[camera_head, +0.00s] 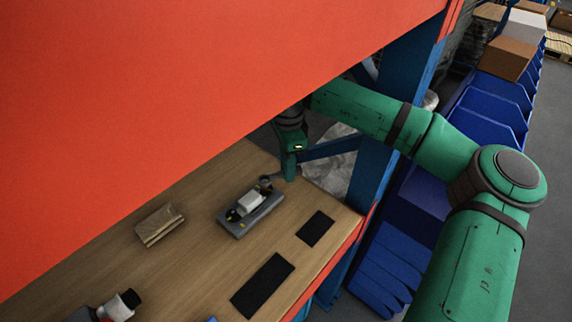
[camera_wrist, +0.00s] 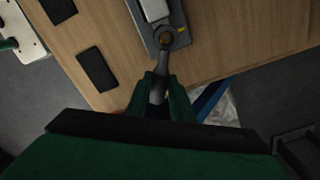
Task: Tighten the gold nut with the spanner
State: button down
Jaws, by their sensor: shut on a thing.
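My gripper (camera_wrist: 165,92) is shut on the handle of a dark grey spanner (camera_wrist: 158,88). The spanner's ring end (camera_wrist: 167,38) lies over the near end of a grey fixture (camera_wrist: 182,41) with a pale block on it. A small gold spot shows inside the ring, probably the gold nut; I cannot tell how far the ring sits around it. In the head view my gripper (camera_head: 289,171) points down at the far right end of the fixture (camera_head: 262,216), which stands on the wooden bench (camera_head: 190,220).
Two black mats (camera_head: 262,285) (camera_head: 315,228) lie near the bench's front edge. A wooden block (camera_head: 159,225) lies left of the fixture. A large orange panel (camera_head: 180,80) hangs over the bench. A blue rack post (camera_head: 378,150) stands close to my arm, with blue bins (camera_head: 490,105) beyond.

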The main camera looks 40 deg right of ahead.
jog(key=shift+f, duration=1.45)
jog(key=m, duration=0.1)
jog(key=s+a+m, duration=0.1)
jog(key=m, duration=0.1)
jog(key=shift+s, duration=0.3)
jog(key=a+m, duration=0.1)
jog(key=m, duration=0.1)
jog(key=s+m, duration=0.1)
jog(key=m, duration=0.1)
jog(key=shift+s+a, duration=0.1)
jog(key=shift+a, duration=0.25)
jog(key=a+m, duration=0.1)
jog(key=m, duration=0.2)
jog(key=shift+s+a+m, duration=0.3)
jog(key=shift+a, duration=0.05)
jog(key=shift+a+m, duration=0.5)
jog(key=shift+m, duration=0.4)
jog(key=shift+a+m, duration=0.5)
jog(key=shift+m, duration=0.4)
jog(key=shift+d+n, duration=0.4)
jog(key=shift+n, duration=0.3)
